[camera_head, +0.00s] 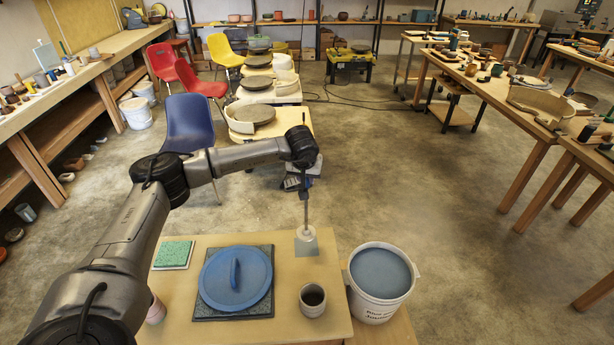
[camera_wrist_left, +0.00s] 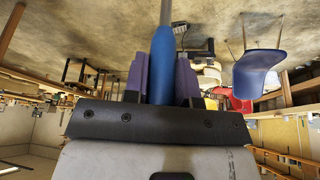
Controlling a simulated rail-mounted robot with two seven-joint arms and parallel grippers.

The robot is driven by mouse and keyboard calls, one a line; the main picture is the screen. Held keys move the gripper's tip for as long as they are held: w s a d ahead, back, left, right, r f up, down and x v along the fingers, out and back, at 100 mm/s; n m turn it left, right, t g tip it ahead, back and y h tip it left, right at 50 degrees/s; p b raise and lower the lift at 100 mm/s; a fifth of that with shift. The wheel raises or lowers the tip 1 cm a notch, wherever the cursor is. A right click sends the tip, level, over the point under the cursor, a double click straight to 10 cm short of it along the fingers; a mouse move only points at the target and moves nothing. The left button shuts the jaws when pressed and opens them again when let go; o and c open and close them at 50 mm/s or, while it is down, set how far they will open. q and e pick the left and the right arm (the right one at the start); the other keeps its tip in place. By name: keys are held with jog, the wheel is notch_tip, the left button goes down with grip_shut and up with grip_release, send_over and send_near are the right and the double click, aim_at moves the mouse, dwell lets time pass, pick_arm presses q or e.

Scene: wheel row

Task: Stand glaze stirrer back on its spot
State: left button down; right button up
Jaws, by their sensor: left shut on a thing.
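The glaze stirrer (camera_head: 306,212) hangs upright in the camera_head view, with a thin grey rod and a pale round foot at its lower end. My left gripper (camera_head: 303,183) is shut on its blue handle, which shows between the purple fingers in the left wrist view (camera_wrist_left: 161,75). The foot is over or on a small grey square (camera_head: 312,249) near the table's back edge; I cannot tell if they touch. The white bucket (camera_head: 372,304) of blue glaze stands to the right. My right gripper is not in view.
On the table (camera_head: 172,309) a blue lid (camera_head: 218,283) with a raised handle lies on a dark mat (camera_head: 203,312). A small grey cup (camera_head: 312,300) stands left of the bucket. A green sponge (camera_head: 174,251) lies at the back left. A blue chair (camera_head: 188,120) stands beyond the table.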

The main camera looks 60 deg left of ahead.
pick_arm(q)
jog(key=shift+r+p, duration=0.2)
jog(key=shift+p, duration=0.2)
jog(key=shift+f+b, duration=0.6)
jog(key=shift+f, duration=0.3)
jog(key=b, duration=0.2)
send_over(306, 205)
jog(key=x, duration=0.4)
jog(key=shift+s+d+f, duration=0.1)
jog(key=shift+f, duration=0.3)
jog(key=shift+p, duration=0.3)
